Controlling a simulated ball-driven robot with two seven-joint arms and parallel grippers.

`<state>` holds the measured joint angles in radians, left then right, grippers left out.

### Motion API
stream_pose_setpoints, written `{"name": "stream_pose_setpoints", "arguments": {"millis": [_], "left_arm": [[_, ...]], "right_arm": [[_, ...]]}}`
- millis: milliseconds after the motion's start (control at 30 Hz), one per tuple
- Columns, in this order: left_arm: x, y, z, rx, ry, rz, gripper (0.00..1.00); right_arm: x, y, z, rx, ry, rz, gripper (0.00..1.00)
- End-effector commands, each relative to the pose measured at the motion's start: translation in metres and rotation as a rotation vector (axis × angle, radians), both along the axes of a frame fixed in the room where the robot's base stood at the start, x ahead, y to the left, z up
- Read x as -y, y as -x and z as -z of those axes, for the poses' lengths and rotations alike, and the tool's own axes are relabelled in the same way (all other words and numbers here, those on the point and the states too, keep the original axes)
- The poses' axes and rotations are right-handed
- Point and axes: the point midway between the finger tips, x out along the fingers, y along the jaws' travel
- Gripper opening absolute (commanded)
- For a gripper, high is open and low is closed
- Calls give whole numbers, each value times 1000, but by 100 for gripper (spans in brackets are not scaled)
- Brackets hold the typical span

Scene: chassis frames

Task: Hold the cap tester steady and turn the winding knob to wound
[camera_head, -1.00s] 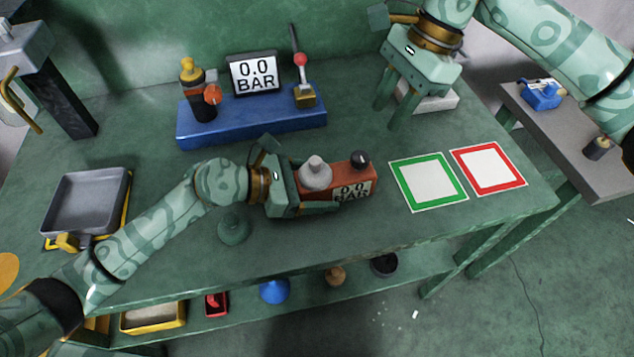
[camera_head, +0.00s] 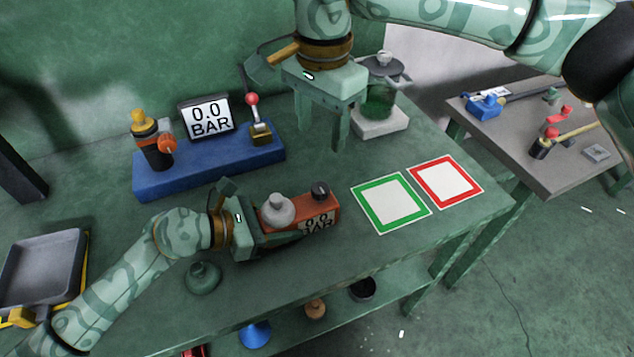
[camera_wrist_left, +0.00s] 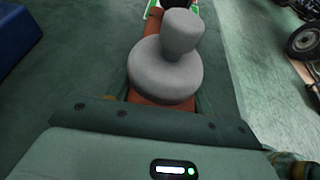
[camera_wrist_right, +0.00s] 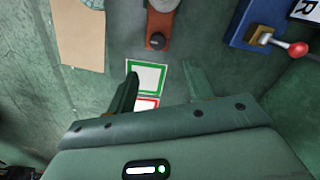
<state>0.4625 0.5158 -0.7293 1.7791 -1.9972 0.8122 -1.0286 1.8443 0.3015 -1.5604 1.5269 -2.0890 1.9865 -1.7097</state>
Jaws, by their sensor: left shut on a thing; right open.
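On top are a large grey stepped knob (camera_head: 279,209) and a small black knob (camera_head: 320,190); I cannot tell which is the winding knob. My left gripper (camera_head: 272,226) is shut on the box's left end. In the left wrist view the grey knob (camera_wrist_left: 168,65) stands just beyond the jaws. My right gripper (camera_head: 321,142) is open and empty, pointing down behind the tester. The black knob (camera_wrist_right: 157,41) shows beyond its fingers in the right wrist view.
A blue stand (camera_head: 210,168) with a 0.0 BAR screen (camera_head: 206,118) and a red-balled lever (camera_head: 253,101) is behind. Green-framed (camera_head: 362,205) and red-framed (camera_head: 418,180) squares lie bare to the right.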

Motion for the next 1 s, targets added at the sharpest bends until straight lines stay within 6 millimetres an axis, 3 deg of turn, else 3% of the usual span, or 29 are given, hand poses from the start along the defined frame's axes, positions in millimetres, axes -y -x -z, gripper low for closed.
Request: {"name": "stream_pose_setpoints", "arguments": {"millis": [400,600,1000], "left_arm": [[0,0,-1,1,2,0,18],[0,0,-1,1,2,0,18],[0,0,-1,1,2,0,18]], "right_arm": [[0,4,85,-17,6,-19,52],[0,3,116,-15,6,-18,52],[0,3,126,-12,5,-18,52]]}}
